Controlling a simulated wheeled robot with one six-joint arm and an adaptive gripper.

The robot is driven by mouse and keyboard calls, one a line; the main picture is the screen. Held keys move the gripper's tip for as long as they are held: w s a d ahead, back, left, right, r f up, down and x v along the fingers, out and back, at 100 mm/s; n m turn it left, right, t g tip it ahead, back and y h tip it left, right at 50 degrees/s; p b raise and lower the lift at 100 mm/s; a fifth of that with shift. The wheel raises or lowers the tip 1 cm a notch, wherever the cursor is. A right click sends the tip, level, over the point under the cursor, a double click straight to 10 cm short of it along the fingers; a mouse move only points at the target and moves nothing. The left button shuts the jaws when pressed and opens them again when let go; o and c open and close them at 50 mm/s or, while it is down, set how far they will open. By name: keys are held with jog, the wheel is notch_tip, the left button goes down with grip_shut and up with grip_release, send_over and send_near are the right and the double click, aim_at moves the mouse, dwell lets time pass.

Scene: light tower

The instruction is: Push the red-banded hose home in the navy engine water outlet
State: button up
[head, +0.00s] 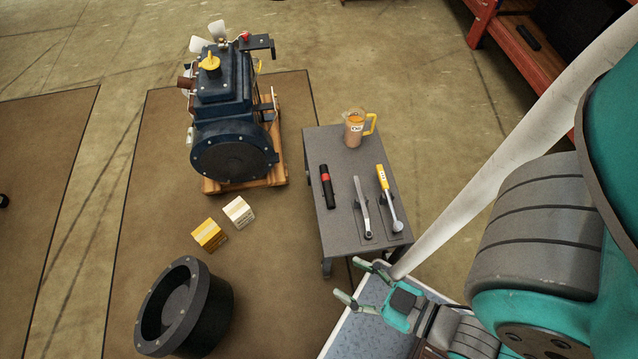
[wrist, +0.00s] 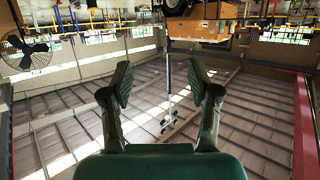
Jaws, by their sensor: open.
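The red-banded hose (head: 327,187), a short black tube with a red band, lies on the left side of a small grey table. The navy engine (head: 222,105) stands on a wooden pallet to the left of and beyond the table. I cannot tell its water outlet for certain at this size. My gripper (head: 359,282) is open and empty near the front edge of the table, apart from the hose. In the wrist view its two spread fingers (wrist: 162,85) have nothing between them, and neither hose nor engine shows there.
The grey table (head: 344,238) also carries a jug (head: 354,128), a wrench-like tool (head: 362,207) and a yellow-handled tool (head: 388,197). Two small boxes (head: 209,235) and a large black ring-shaped part (head: 184,308) are on the brown mat. A red shelf (head: 483,22) stands at the upper right.

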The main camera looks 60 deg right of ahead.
jog(key=w+d+f+m+g+h, duration=0.1)
jog(key=w+d+f+g, duration=0.15)
jog(key=f, duration=0.65)
jog(key=w+d+f+m+g+h, duration=0.15)
jog(key=w+f, duration=0.25)
jog(key=f, duration=0.6)
jog(key=m+g+y, duration=0.3)
jog(key=m+g, duration=0.4)
jog(key=g, duration=0.4)
send_over(331, 202)
notch_tip(331, 202, down, 13)
jog(key=shift+h, duration=0.25)
notch_tip(331, 202, down, 10)
jog(key=shift+f, duration=0.15)
grip_shut()
